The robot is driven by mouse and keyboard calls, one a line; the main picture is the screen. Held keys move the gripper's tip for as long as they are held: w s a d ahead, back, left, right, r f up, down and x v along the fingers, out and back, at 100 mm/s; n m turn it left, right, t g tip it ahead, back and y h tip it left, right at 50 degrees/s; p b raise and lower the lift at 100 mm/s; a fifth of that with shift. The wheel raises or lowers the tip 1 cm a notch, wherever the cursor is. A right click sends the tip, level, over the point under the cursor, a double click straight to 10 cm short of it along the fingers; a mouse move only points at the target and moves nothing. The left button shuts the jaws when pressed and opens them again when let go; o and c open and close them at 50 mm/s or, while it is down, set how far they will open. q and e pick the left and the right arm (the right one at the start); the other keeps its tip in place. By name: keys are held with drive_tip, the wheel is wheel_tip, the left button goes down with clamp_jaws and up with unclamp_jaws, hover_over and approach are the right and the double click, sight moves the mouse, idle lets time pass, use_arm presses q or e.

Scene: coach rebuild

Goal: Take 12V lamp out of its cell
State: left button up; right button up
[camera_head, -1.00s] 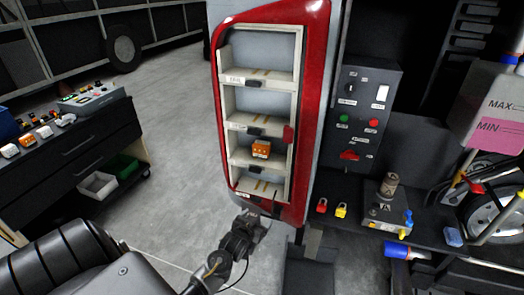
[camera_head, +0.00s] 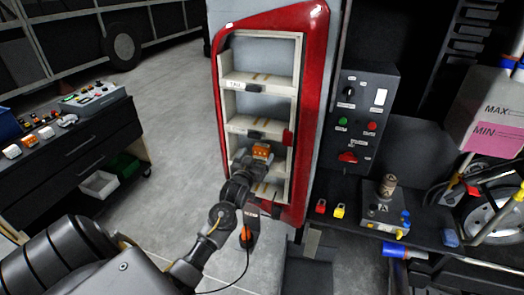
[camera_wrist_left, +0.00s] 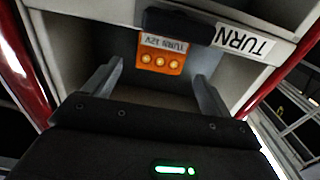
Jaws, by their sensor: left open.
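The 12V lamp is a small orange block (camera_head: 262,151) in a lower cell of the white shelf rack (camera_head: 298,110). In the left wrist view the lamp (camera_wrist_left: 160,61) shows a "TURN 12V" label and three round lights. My left gripper (camera_head: 256,165) reaches into the front of that cell. In the left wrist view its fingers (camera_wrist_left: 160,80) are open, one on each side of the lamp's line, with the lamp just beyond and between the tips. I see no contact. My right gripper is not in view.
A dark catch and a "TURN" label (camera_wrist_left: 243,40) sit on the shelf edge by the lamp. The red frame (camera_head: 312,100) borders the rack. A switch panel (camera_head: 362,115) stands to its right. A drawer cabinet (camera_head: 80,150) stands at left, with open floor between.

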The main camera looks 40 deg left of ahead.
sight(260, 150)
use_arm(q)
drive_tip(key=shift+w+a+r+p, duration=0.1)
drive_tip(key=shift+w+r+p, duration=0.15)
drive_tip(key=shift+w+p, duration=0.15)
drive_tip(key=p+x, duration=0.1)
drive_tip(key=x, duration=0.2)
drive_tip(key=shift+w+f+p, duration=0.1)
drive_tip(key=shift+w+p, duration=0.15)
drive_tip(key=shift+p, duration=0.05)
drive_tip(key=shift+w+a+f, duration=0.15)
drive_tip(key=shift+w+a, duration=0.05)
drive_tip(key=shift+w, duration=0.3)
drive_tip(key=shift+c, duration=0.3)
drive_tip(key=c, duration=1)
drive_tip(key=shift+c, duration=0.3)
